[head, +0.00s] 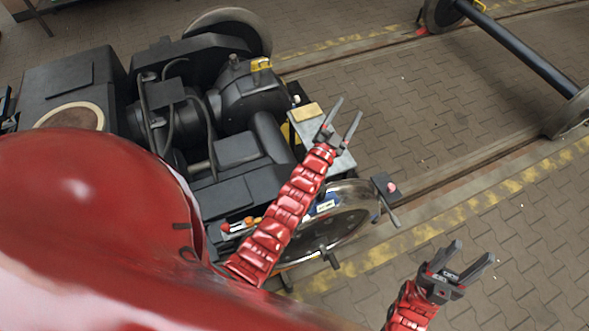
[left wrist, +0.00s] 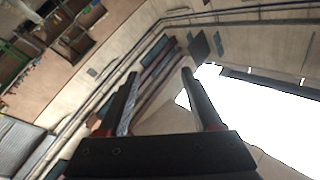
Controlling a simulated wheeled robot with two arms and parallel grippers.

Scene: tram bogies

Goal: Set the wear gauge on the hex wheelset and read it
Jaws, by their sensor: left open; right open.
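My left gripper (head: 350,105) is open and empty above the grey tray (head: 340,160) beside the machine. It also shows in the left wrist view (left wrist: 159,73), its fingers apart with nothing between them. My right gripper (head: 475,249) is open and empty over the paving at lower right. A metal wheel (head: 350,222) with a blue-and-white label stands partly behind my left arm. A second wheelset (head: 520,50) with a black axle lies at upper right. I cannot tell which wheelset is the hex one. I cannot pick out the wear gauge for certain.
A tan block (head: 308,113) lies on the tray. A dark bracket with a red knob (head: 392,187) stands by the wheel. The dark bogie machinery (head: 235,150) fills the left. Rails and yellow lines cross the paving (head: 420,110), which is mostly clear.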

